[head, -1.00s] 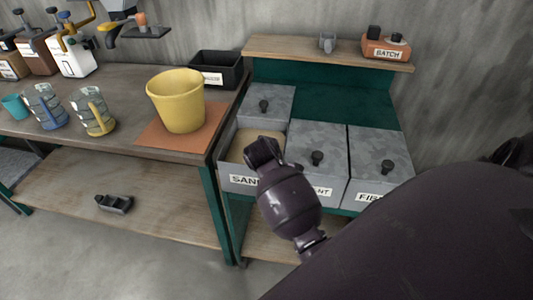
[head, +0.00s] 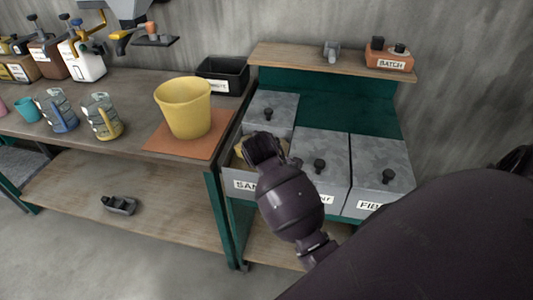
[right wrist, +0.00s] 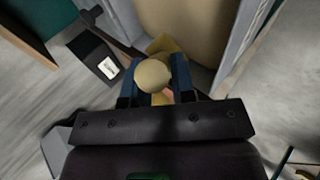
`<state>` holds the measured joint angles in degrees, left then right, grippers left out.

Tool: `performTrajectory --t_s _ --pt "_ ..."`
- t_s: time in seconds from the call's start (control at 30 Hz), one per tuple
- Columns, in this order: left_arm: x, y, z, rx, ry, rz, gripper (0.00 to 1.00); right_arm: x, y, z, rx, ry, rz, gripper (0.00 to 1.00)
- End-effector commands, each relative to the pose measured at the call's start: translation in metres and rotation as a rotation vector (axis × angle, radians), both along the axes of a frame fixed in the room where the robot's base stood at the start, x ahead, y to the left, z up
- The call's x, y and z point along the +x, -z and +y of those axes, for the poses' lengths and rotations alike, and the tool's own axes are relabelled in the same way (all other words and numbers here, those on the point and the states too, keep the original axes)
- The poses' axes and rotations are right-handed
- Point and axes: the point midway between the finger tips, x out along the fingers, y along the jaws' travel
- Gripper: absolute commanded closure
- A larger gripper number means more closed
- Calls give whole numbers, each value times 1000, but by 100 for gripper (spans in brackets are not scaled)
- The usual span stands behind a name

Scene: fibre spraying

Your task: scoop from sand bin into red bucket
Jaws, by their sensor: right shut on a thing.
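The sand bin (head: 240,185) is an open grey box with a "SAN…" label at the left of the rack, with tan sand (right wrist: 190,25) inside. My right gripper (head: 262,147) is over the bin opening and hides much of it in the head view. In the right wrist view the gripper (right wrist: 154,82) is shut on the handle of a yellow scoop (right wrist: 163,45), with a round tan knob (right wrist: 152,75) at the handle end. How much sand the scoop holds is hidden. No red bucket shows; a yellow bucket (head: 184,108) stands upright on an orange mat. My left gripper is out of view.
Two lidded grey bins, one labelled "FIB…" (head: 375,205), stand right of the sand bin. A loose lid or closed bin (head: 270,112) is behind it. A black box (head: 222,75) stands behind the bucket. Jugs (head: 101,117) stand to the left.

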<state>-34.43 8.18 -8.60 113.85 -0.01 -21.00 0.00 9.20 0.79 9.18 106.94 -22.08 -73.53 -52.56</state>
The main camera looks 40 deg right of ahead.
Motion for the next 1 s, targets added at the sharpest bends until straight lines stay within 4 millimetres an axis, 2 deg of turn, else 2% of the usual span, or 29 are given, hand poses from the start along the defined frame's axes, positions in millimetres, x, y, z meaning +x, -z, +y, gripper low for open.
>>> performTrajectory --t_s 0.03,0.1,0.5,0.7,1.0 --pt "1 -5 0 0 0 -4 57 -1 -13 8 0 -32 -4 100" --pt "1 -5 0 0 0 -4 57 -4 -23 22 2 -85 -2 100" --pt "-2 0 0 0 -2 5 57 -33 -73 99 1 -417 5 100" --pt "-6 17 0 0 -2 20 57 -54 -69 131 -9 -560 7 100" --pt "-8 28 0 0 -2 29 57 -69 -65 150 -14 -646 3 100"
